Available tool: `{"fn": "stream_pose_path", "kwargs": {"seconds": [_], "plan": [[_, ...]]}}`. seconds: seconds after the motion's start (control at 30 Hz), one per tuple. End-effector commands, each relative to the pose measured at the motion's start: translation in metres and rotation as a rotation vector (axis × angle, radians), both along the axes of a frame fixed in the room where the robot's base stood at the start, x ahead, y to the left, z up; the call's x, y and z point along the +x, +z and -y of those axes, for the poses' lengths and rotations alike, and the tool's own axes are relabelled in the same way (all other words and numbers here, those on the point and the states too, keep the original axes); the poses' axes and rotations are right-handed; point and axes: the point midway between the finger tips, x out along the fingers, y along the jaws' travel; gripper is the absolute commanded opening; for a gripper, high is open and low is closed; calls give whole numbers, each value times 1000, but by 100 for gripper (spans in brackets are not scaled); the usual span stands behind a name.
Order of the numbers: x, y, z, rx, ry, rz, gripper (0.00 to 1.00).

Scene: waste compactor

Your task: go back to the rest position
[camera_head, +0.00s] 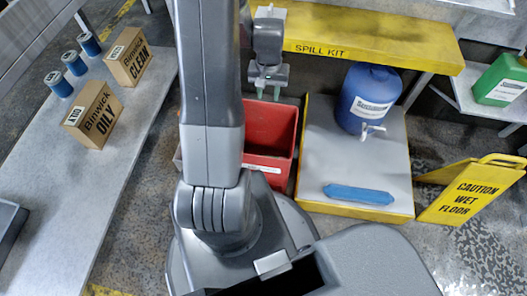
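My gripper (268,91) hangs at the upper middle of the head view, fingers pointing down. Its two greenish fingertips are apart, with nothing seen between them. It appears above the far edge of a red bin (283,122), in front of the yellow spill kit shelf (375,36). My arm's large grey links cover the left part of the bin. The bin's visible inside looks empty.
A left bench (75,205) holds boxes marked OILY (93,115) and CLEAN (128,58) and several blue cans (75,63). Right are a blue drum (368,95) and blue bar (358,194) on a yellow-edged platform (315,150), a wet-floor sign (468,190) and a green canister (498,82).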

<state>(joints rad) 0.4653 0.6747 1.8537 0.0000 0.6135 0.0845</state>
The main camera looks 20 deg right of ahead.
Motion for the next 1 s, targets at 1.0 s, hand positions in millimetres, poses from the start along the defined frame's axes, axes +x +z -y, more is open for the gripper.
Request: {"fn": "stream_pose_path", "kwargs": {"seconds": [1.0], "plan": [[0, -58, 0, 2, 0, -3, 35]]}}
